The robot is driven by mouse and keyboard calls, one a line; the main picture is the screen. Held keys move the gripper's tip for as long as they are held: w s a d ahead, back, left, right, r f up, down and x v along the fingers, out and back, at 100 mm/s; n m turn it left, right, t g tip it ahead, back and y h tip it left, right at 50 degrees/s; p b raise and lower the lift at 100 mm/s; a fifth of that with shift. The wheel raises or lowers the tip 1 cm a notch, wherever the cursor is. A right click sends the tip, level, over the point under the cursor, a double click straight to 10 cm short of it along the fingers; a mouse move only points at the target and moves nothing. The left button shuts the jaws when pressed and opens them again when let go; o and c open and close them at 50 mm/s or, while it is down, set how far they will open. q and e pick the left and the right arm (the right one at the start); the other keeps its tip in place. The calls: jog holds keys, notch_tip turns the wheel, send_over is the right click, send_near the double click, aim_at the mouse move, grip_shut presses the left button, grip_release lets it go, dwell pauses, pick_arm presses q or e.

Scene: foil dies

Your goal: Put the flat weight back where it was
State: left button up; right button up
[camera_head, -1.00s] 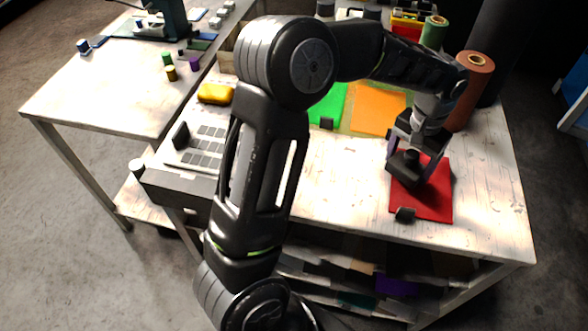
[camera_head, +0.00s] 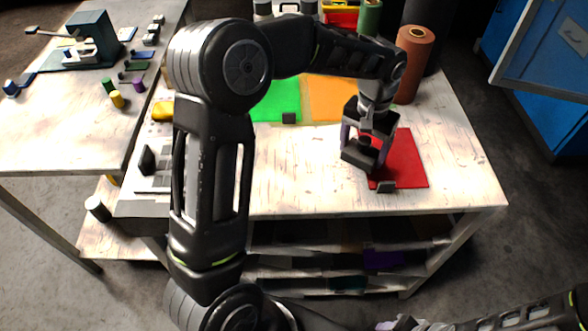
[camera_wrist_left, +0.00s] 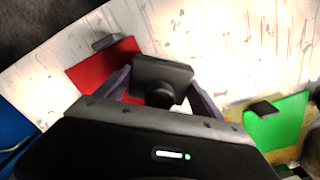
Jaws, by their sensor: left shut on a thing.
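The flat weight (camera_wrist_left: 165,72) is a dark rectangular block with a round knob. My left gripper (camera_head: 366,140) is shut on it; the purple fingers flank it in the left wrist view. In the head view the weight (camera_head: 360,156) is at the left edge of the red sheet (camera_head: 410,150), partly hidden by the gripper. I cannot tell how far it is above the table. A small dark block (camera_head: 387,187) sits on the red sheet's front edge. My right gripper (camera_head: 400,325) shows only partly at the bottom edge.
Green (camera_head: 275,100) and orange (camera_head: 328,97) sheets lie behind, with a dark block (camera_head: 289,118) on the green one's front edge. A brown roll (camera_head: 413,65) and a green roll (camera_head: 369,17) stand at the back. The table (camera_head: 300,175) is bare left of the weight.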

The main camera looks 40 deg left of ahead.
pick_arm(q)
jog(key=s+a+r+n+b, duration=0.1)
jog(key=s+a+r+n, duration=0.3)
jog(key=n, duration=0.6)
jog(key=s+a+r+n+b, duration=0.2)
jog(key=s+a+r+n, duration=0.1)
jog(key=s+a+n, duration=0.3)
jog(key=shift+s+a+r+n, duration=0.15)
jog(key=shift+a+r+n, duration=0.2)
jog(key=shift+a+n, duration=1.4)
jog(key=shift+d+f+n, duration=0.1)
jog(key=shift+d+n, duration=0.55)
send_over(295, 170)
jog(key=shift+f, duration=3.05)
notch_tip(295, 170, down, 3)
jog(key=shift+f, duration=0.4)
jog(key=shift+f, duration=0.1)
